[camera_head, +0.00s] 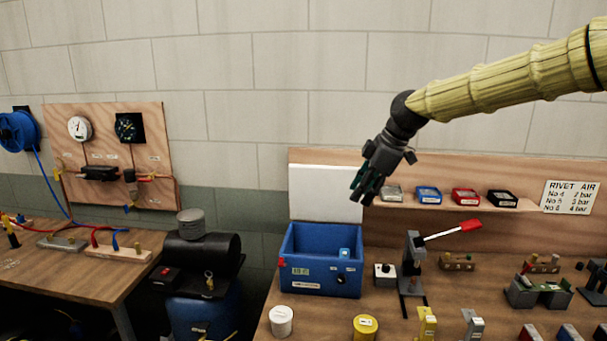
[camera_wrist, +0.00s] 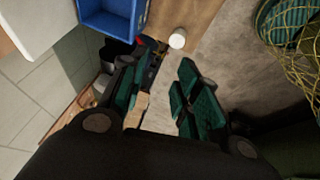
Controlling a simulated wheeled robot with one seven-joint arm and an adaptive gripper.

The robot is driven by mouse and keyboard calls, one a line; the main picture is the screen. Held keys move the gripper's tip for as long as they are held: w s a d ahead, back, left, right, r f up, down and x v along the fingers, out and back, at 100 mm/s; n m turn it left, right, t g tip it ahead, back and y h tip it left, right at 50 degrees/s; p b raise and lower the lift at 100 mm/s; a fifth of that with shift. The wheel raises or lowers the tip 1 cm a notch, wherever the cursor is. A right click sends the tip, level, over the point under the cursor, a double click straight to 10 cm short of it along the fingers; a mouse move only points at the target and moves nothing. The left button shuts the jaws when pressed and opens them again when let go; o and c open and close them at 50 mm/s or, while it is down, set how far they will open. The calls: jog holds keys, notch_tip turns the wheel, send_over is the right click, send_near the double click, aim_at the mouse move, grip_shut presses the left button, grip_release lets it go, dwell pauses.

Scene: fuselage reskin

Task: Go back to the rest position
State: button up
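My gripper (camera_head: 364,188) hangs in the air in the head view, above and in front of the back wall, with its dark green fingers pointing down and left. It is above the blue box (camera_head: 318,262) with the raised white lid (camera_head: 326,193), touching nothing that I can see. In the wrist view, my gripper (camera_wrist: 160,100) has its green finger pads apart, with floor showing between them. A small tan patch shows beside the left pads; I cannot tell what it is. The arm reaches in from the upper right in a yellowish sleeve.
The bench (camera_head: 340,318) holds a lever press (camera_head: 412,262), a white tub (camera_head: 281,321) and a yellow tub (camera_head: 365,327). A shelf (camera_head: 450,204) carries several small boxes. A gauge board (camera_head: 113,155) and compressor (camera_head: 203,258) stand left. The air around the gripper looks clear.

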jog(key=s+a+f+m+g+b, duration=0.1)
jog(key=s+f+m+b, duration=0.3)
jog(key=f, duration=1.2)
jog(key=s+a+f+m+p, duration=0.1)
jog(key=s+f, duration=0.5)
jog(key=f, duration=1)
jog(key=s+a+f+m+g+b, duration=0.1)
jog(key=s+f+m+b, duration=0.35)
jog(key=f, duration=1.05)
jog(key=s+d+f+m+h, duration=0.2)
jog(key=s+d+f+m, duration=0.1)
jog(key=s+f, duration=1.35)
jog(key=s+d+f+m+h+b, duration=0.1)
jog(key=s+d+f+m, duration=0.1)
jog(key=s, duration=0.8)
jog(key=s+d+f+m+h+b, duration=0.1)
jog(key=s+d+f, duration=0.3)
jog(key=s, duration=0.6)
jog(key=shift+s+d+f+m+g, duration=0.15)
jog(key=shift+d+f+m+g, duration=0.25)
jog(key=shift+d+m, duration=0.5)
